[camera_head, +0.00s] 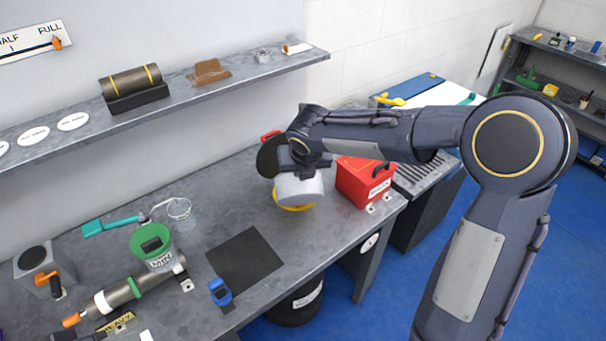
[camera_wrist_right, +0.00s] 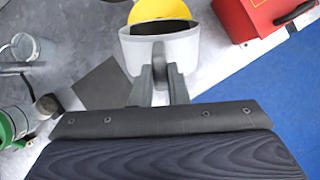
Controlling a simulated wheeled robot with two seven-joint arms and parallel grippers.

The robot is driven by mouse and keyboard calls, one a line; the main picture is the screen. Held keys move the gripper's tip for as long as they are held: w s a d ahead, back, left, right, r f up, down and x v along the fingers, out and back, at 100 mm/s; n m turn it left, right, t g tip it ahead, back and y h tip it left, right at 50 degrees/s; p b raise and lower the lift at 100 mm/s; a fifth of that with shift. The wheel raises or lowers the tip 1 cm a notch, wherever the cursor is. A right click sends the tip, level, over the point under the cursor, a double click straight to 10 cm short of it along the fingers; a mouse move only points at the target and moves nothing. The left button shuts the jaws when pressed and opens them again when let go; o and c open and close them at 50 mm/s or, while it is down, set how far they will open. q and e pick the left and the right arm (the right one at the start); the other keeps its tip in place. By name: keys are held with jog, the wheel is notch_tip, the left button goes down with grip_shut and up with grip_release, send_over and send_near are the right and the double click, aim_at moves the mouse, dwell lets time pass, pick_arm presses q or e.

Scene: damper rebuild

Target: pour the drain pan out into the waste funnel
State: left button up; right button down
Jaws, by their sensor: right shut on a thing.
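My right gripper (camera_head: 306,170) is shut on the handle of the drain pan, a light grey, cup-like vessel (camera_head: 299,189). It holds the pan over a yellow round rim (camera_head: 296,208) that looks like the funnel, mostly hidden by the pan. In the right wrist view the fingers (camera_wrist_right: 161,84) close on the pan's handle. There the pan (camera_wrist_right: 180,52) shows a dark opening, with the yellow rim (camera_wrist_right: 158,9) just beyond it. I cannot tell whether liquid is inside or flowing. My left gripper is not in view.
A red box (camera_head: 364,182) stands close right of the pan. A black mat (camera_head: 245,259) lies left of it. A green-topped container (camera_head: 150,241), a clear cup (camera_head: 180,210) and a metal cylinder (camera_head: 122,292) are further left. A black drum (camera_head: 292,309) stands under the bench.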

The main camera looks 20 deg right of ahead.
jog(key=shift+w+r, duration=0.15)
dwell(0.3)
jog(key=shift+w+d+r+g, duration=0.1)
jog(key=shift+w+r+g, duration=0.3)
jog(key=shift+w, duration=0.1)
jog(key=shift+w+d+r+g, duration=0.1)
jog(key=shift+w+r+g, duration=0.15)
jog(key=shift+w+g, duration=0.2)
jog(key=shift+w+d+r+g, duration=0.1)
jog(key=shift+w+r+g, duration=0.2)
jog(key=shift+w, duration=0.3)
jog(key=shift+w+r+g, duration=0.15)
jog(key=shift+w+g, duration=0.1)
jog(key=shift+w, duration=0.3)
jog(key=shift+w+d+r+g+y, duration=0.1)
jog(key=shift+w+r+g+y, duration=0.1)
jog(key=shift+w+g, duration=0.3)
jog(key=shift+w+d+r+g+y, duration=0.1)
jog(key=shift+w+r+g, duration=0.1)
jog(key=shift+w, duration=0.45)
